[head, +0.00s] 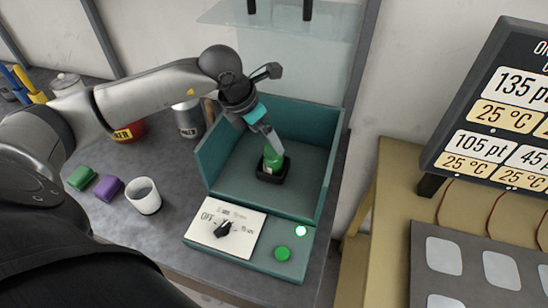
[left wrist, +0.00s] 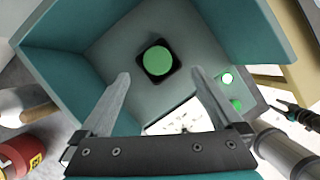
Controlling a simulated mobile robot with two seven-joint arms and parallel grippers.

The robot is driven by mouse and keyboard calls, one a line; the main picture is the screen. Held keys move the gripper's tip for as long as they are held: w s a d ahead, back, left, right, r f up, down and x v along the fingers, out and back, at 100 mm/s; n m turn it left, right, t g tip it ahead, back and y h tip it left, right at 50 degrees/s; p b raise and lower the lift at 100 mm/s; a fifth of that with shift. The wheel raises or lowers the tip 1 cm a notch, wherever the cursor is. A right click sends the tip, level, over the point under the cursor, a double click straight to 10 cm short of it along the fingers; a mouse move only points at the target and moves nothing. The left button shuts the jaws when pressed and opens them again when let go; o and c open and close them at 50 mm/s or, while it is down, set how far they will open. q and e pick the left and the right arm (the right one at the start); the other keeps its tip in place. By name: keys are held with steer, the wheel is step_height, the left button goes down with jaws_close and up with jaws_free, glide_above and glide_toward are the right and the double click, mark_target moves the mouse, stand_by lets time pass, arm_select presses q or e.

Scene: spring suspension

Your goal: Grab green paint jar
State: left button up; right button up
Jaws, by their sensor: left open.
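The green paint jar (head: 273,157) stands in a black square holder (head: 271,172) inside the teal open-topped box (head: 305,195). The left wrist view shows the jar's round green top (left wrist: 158,60) from above. My left gripper (head: 272,143) points down into the box, right at the jar in the head view. In the left wrist view its two fingers (left wrist: 161,76) are spread wide, with the jar ahead between their tips. It holds nothing. A dark part with teal on it at the right edge of the left wrist view may be my right gripper (left wrist: 297,113); its jaws are unclear.
The box walls rise close around my left gripper. A panel with a knob (head: 222,230) and a green button (head: 282,253) is in front. A sign (head: 500,120) stands right.

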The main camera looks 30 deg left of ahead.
mark_target(273, 150)
arm_select(q)
steer(key=shift+a+p+x, duration=0.1)
steer(key=shift+p+x, duration=0.1)
steer(key=shift+x, duration=1.85)
steer(key=shift+a+p+x, duration=0.15)
steer(key=shift+p+x, duration=0.05)
steer(key=shift+x, duration=1.9)
steer(key=shift+r, duration=0.1)
jaws_close()
